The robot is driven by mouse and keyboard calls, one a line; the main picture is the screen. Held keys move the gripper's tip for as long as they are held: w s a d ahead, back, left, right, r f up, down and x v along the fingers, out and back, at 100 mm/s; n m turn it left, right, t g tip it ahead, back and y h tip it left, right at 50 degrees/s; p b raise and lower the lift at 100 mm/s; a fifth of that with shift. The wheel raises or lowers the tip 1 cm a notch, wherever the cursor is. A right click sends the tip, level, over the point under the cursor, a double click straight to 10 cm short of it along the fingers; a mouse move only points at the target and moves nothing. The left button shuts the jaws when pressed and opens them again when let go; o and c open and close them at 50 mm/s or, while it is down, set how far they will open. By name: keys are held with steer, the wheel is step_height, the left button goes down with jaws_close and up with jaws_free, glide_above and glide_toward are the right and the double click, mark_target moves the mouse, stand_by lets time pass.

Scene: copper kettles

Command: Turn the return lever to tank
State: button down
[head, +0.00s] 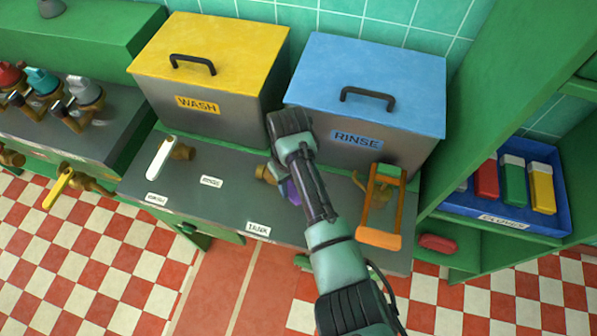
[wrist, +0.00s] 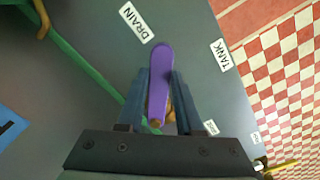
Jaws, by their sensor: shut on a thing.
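The purple return lever (wrist: 161,65) lies between the two fingers of my gripper (wrist: 159,80) in the wrist view. My gripper is shut on it. The lever's free end points between the DRAIN label (wrist: 136,22) and the TANK label (wrist: 221,54), closer to DRAIN. In the head view only a small part of the purple lever (head: 292,192) shows beside my arm, next to a brass fitting. The TANK label (head: 258,229) is on the grey counter's front part, left of my arm. My gripper's fingertips are mostly hidden there.
A yellow-lidded WASH tank (head: 210,50) and a blue-lidded RINSE tank (head: 365,80) stand behind the counter (head: 220,205). A white lever (head: 160,158) is to the left, an orange-handled frame (head: 379,205) to the right. A blue tray (head: 505,222) holds coloured blocks.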

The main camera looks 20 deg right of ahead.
steer(key=a+m+p, duration=0.1)
steer(key=m, duration=0.1)
steer(key=a+m+p, duration=0.1)
steer(key=a+m, duration=0.1)
steer(key=shift+s+a+r+m, duration=0.1)
steer(key=shift+a+m, duration=0.1)
steer(key=shift+m, duration=0.1)
steer(key=a+m, duration=0.1)
steer(key=m, duration=0.1)
steer(key=w+a+m, duration=0.1)
steer(key=shift+a+m+p, duration=0.2)
steer(key=shift+m+p, duration=0.2)
steer(key=shift+w+a+m, duration=0.25)
steer(key=shift+a+m, duration=0.15)
steer(key=shift+m, duration=0.3)
steer(key=c, duration=0.6)
jaws_free()
steer(key=shift+o, duration=0.2)
step_height(320, 180, up, 13)
